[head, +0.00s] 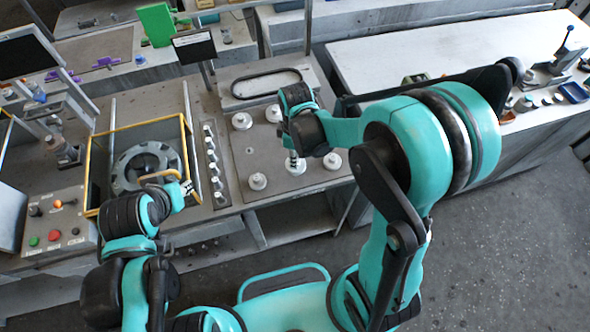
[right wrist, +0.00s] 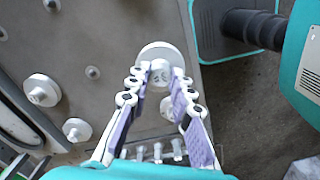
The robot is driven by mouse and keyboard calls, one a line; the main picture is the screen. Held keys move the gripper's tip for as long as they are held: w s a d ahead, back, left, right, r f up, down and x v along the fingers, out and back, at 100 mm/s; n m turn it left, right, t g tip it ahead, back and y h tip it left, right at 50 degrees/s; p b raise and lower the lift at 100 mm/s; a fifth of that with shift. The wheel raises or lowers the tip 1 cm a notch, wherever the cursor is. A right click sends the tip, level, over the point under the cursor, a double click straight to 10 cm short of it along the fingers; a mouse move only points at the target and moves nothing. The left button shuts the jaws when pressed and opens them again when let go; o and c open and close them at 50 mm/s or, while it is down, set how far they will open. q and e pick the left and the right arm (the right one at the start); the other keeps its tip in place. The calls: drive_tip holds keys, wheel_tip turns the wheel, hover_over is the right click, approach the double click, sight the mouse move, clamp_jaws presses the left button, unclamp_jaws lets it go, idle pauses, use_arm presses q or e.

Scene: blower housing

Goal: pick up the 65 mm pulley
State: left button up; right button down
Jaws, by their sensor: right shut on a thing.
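My right gripper (head: 294,157) points down over the grey plate. It is shut on the hub of a pale stepped pulley (head: 295,167), taken as the 65 mm pulley, though no size can be read. In the right wrist view the fingertips (right wrist: 161,72) sit on either side of the hub, with the wide disc (right wrist: 158,48) beyond them. I cannot tell whether the disc touches the plate. My left gripper (head: 186,187) is by the yellow-edged box; its finger opening is too small to judge.
A yellow-edged box (head: 188,150) holds a dark round housing (head: 146,166). A rack of small parts (head: 212,165) lies between. A white table (head: 430,55) stands right.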

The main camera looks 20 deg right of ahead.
drive_tip(key=s+a+r+p, duration=0.1)
drive_tip(key=s+a, duration=0.1)
drive_tip(key=s, duration=0.5)
drive_tip(key=shift+s+r, duration=0.3)
drive_tip(key=shift+r, duration=0.1)
drive_tip(key=shift+a, duration=0.1)
